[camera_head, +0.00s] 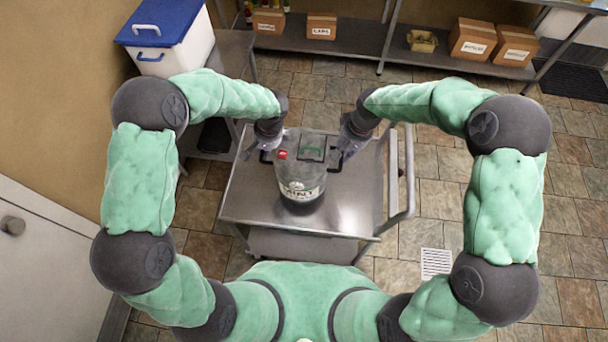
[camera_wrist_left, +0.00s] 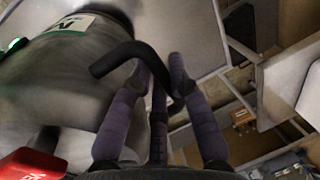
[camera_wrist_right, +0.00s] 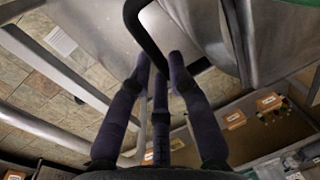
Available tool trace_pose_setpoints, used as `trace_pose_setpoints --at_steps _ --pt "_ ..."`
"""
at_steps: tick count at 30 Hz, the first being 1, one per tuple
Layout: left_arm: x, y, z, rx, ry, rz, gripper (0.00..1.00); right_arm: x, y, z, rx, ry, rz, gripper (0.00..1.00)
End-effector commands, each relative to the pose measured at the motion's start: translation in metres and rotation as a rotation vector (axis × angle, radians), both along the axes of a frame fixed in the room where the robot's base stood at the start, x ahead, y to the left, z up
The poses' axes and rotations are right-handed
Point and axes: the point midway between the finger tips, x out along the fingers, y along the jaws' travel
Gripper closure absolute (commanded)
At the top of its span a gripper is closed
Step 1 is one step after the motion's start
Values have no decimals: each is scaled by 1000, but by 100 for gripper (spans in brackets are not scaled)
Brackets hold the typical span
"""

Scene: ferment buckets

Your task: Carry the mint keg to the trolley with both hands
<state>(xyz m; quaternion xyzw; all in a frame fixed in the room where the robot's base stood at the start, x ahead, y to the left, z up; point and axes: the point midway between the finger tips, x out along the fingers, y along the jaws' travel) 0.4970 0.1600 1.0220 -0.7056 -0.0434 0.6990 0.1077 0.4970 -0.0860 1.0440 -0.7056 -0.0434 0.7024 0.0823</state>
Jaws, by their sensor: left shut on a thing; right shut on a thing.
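The mint keg (camera_head: 290,171) is a grey, cloudy vessel with a dark lower part, a white label, a red piece and a green handle on its lid. It is upright over the top of the metal trolley (camera_head: 245,205); I cannot tell whether its base touches the surface. My left gripper (camera_head: 265,155) is shut on the black side handle (camera_wrist_left: 122,56) at the keg's left. My right gripper (camera_head: 338,160) is shut on the opposite black handle (camera_wrist_right: 134,18). In the left wrist view, the keg (camera_wrist_left: 62,95) fills the left side.
The trolley's push rail (camera_head: 409,170) stands at its right side. A blue-lidded white cooler (camera_head: 165,50) sits on a side table at the upper left. A shelf (camera_head: 345,48) with several cardboard boxes lines the back. Tiled floor is open to the right.

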Motion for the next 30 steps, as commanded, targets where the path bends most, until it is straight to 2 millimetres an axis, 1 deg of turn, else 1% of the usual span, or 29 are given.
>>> trace_pose_setpoints --at_steps 2,11,30 --pt "2 0 2 0 -4 0 100 2 0 2 1 -5 -1 100" --pt "2 0 -3 0 -4 0 100 2 0 -3 1 -5 -1 100" --pt "2 0 -25 0 -4 0 100 2 0 -25 1 -5 -1 100"
